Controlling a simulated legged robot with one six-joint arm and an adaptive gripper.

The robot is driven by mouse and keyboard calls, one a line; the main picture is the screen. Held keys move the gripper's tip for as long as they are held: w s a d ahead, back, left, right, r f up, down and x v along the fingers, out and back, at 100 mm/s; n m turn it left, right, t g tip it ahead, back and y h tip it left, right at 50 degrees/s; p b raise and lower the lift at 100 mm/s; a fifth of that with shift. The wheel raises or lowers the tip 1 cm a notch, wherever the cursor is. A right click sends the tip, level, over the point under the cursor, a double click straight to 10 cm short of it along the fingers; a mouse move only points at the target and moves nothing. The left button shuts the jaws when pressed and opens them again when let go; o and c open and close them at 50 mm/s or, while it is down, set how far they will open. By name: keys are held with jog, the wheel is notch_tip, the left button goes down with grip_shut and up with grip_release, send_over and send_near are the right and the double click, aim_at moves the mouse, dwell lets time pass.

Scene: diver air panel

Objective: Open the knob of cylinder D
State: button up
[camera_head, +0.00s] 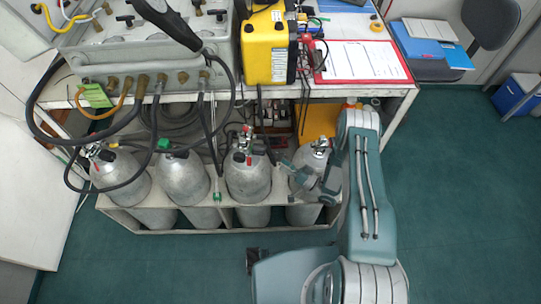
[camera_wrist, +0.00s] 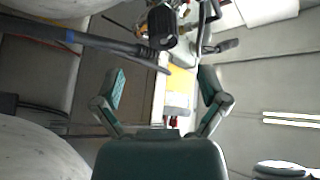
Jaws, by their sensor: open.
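Several grey cylinders stand in a row in a low rack; I can read no letters on them, so which is D is not shown. The rightmost cylinder (camera_head: 302,213) has a metal valve (camera_head: 322,144) on top, partly hidden by my arm. My gripper (camera_head: 303,172) is over this cylinder's upper part, close to its valve. In the wrist view my gripper (camera_wrist: 162,88) is open, with nothing held between its fingers. A black knob-like part (camera_wrist: 163,27) shows beyond and above the fingertips, apart from them. A pale rounded cylinder surface (camera_wrist: 35,153) fills the lower left.
The white rack (camera_head: 170,232) holds the cylinders under a table edge (camera_head: 370,91). Black hoses (camera_head: 233,85) hang from the panel (camera_head: 140,55) over the left cylinders. A yellow device (camera_head: 268,48) and red clipboard (camera_head: 362,62) lie above. The green floor (camera_head: 460,200) at right is clear.

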jog(key=v, duration=0.3)
jog(key=shift+w+a, duration=0.1)
jog(key=w+a+r+n+g+h, duration=0.25)
jog(key=r+n+g, duration=0.35)
jog(key=r+n, duration=0.55)
jog(key=m, duration=0.2)
send_near(261, 150)
notch_tip(261, 150, down, 3)
jog(key=w+a, duration=0.2)
jog(key=a, duration=0.1)
jog(key=shift+y, duration=0.45)
jog(key=x, duration=0.7)
jog(key=shift+r, duration=0.3)
